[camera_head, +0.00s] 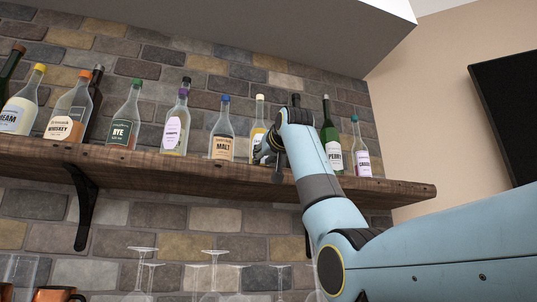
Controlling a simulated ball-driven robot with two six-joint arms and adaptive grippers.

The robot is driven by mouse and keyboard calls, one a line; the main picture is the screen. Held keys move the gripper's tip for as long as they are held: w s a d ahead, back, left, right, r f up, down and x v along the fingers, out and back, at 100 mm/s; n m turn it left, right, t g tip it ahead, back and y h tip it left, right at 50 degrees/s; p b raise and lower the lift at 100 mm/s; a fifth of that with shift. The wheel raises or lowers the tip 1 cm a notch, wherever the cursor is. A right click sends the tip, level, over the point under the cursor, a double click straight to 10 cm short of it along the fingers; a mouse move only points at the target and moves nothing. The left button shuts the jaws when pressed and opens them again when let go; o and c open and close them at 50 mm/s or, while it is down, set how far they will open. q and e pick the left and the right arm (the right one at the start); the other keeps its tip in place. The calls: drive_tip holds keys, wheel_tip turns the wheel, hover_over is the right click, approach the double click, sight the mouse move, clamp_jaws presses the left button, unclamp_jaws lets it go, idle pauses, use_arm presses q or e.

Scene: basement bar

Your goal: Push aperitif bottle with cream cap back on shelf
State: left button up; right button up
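A bottle with a pale cream-yellow cap (259,108) stands upright on the wooden shelf (180,167), right of the malt bottle. Its label is mostly hidden, so I cannot read its name. My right gripper (266,154) is at the front of this bottle's lower part, near the shelf's front edge. It covers part of the bottle, and I cannot tell whether they touch. The fingers are small and dark here, so their opening is unclear. My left gripper is out of view.
The malt bottle (222,135) stands close on the left. The perry bottle (330,140) and a teal-capped bottle (360,152) stand right of my arm. Several bottles line the shelf's left. Upturned-looking glasses (213,262) and an orange mug (58,294) are below.

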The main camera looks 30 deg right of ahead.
drive_tip(key=shift+s+a+f+b, duration=0.15)
drive_tip(key=shift+s+b, duration=0.15)
drive_tip(key=shift+b, duration=0.2)
drive_tip(key=b+v, duration=0.6)
drive_tip(key=v, duration=0.5)
drive_tip(key=shift+s, duration=0.1)
